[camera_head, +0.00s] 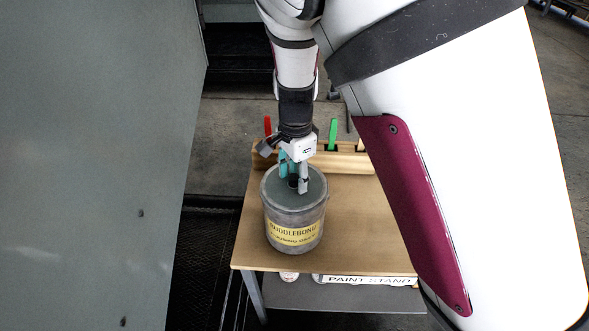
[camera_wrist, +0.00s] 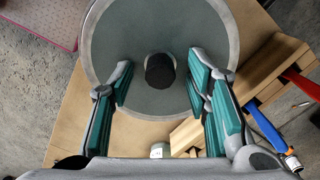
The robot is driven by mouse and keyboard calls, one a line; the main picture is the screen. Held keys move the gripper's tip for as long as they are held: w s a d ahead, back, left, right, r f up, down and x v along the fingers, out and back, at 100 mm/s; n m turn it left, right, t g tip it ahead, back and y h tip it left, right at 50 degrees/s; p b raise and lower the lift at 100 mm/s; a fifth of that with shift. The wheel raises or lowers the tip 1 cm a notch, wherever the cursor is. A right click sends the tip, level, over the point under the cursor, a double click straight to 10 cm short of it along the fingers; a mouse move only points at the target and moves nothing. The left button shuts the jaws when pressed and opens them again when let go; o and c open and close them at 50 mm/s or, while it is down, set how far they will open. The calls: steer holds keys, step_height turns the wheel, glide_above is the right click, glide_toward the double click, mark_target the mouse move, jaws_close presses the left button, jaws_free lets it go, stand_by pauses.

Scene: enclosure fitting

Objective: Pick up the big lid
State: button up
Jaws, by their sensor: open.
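The big lid (camera_wrist: 150,28) is a round grey-green disc with a paler rim and a black knob (camera_wrist: 160,70) at its middle. In the head view the lid (camera_head: 313,183) sits on top of a grey drum (camera_head: 290,218) with a yellow label. My gripper (camera_wrist: 160,80) is open, with its teal-padded fingers on either side of the knob and a gap on each side. In the head view my gripper (camera_head: 294,180) is just above the lid, and its fingers partly hide the knob.
The drum stands on a wooden-topped table (camera_head: 352,235). Behind it a wooden rack (camera_head: 340,162) holds tools with red and green handles (camera_head: 333,134). A lower shelf carries a "PAINT STAND" sign (camera_head: 368,280). A large grey panel (camera_head: 90,170) stands at left.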

steer(key=shift+c, duration=0.3)
jaws_close()
steer(key=shift+r, duration=0.15)
steer(key=shift+r, duration=0.55)
steer(key=shift+s+d+r, duration=0.15)
steer(key=shift+d+r, duration=0.1)
steer(key=shift+r, duration=0.4)
steer(key=shift+s+d+r, duration=0.15)
steer(key=shift+d+r, duration=0.05)
steer(key=shift+r, duration=0.4)
steer(key=s+d+r, duration=0.1)
steer(key=s+d, duration=0.3)
steer(key=d, duration=0.2)
steer(key=s+d+p, duration=0.1)
steer(key=s+d, duration=0.3)
steer(key=d, duration=0.2)
steer(key=shift+d+r, duration=0.4)
steer(key=shift+w+r+p, duration=0.1)
steer(key=shift+r+p, duration=1.4)
steer(key=shift+r, duration=0.2)
